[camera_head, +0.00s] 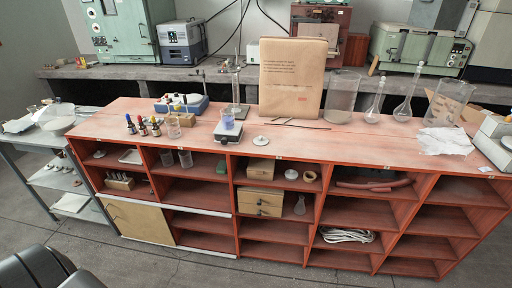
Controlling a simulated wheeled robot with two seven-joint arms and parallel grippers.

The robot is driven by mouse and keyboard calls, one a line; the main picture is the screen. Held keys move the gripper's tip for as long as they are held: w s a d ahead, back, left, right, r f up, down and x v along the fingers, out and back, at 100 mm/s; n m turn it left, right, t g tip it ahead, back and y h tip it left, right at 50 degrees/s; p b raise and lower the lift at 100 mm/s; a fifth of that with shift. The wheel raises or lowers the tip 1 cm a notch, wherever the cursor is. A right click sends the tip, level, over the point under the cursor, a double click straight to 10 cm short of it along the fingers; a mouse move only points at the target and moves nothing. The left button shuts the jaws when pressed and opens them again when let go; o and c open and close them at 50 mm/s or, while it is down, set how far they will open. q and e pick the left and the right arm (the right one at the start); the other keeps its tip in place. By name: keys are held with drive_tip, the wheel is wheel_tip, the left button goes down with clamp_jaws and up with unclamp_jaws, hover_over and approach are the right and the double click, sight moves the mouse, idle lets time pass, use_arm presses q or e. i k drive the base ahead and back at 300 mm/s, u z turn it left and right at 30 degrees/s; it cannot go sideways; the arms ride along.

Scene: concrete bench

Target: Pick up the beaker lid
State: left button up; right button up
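A small pale round lid with a knob (261,140) lies flat on the red bench top near its front edge, right of a small scale-like device. It looks like the beaker lid. A similar pale disc (291,174) sits in an upper shelf compartment below; I cannot tell if it is also a lid. A large clear beaker (341,92) stands at the back of the bench, and another large one (448,100) stands at the right. Neither of my grippers is in view.
The scale-like device (228,133) carries a small beaker with blue contents. Dark rods (298,124) lie right of the lid, before a brown paper package (292,78). Several dropper bottles (142,126) stand at left.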

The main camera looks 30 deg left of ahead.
sight(261, 141)
drive_tip(key=u, duration=0.05)
drive_tip(key=k, duration=0.35)
drive_tip(key=z, duration=0.9)
drive_tip(key=i, duration=1.95)
drive_tip(key=u, duration=1.15)
drive_tip(key=i, duration=0.8)
drive_tip(key=u, duration=0.9)
